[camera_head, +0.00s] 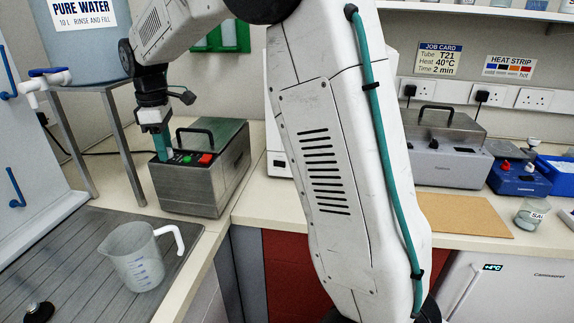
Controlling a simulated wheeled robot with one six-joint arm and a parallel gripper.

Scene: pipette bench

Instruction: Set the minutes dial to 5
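A grey metal box (192,187) with a black top handle stands on the counter at the left. Its sloped panel carries a red button (206,159) and a small green button (186,160). My gripper (162,153) points down at the left end of this panel, with its teal fingers at or just above the surface. The fingers hide what is under them, and I cannot tell whether they are apart or closed. No minutes dial or number marking can be made out.
A clear measuring jug (138,265) stands on the ridged drainer in front. A second grey box (440,160) with a handle stands at the back right, beside a blue device (519,180). A job card (440,59) reads Time 2 min. My arm blocks the middle.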

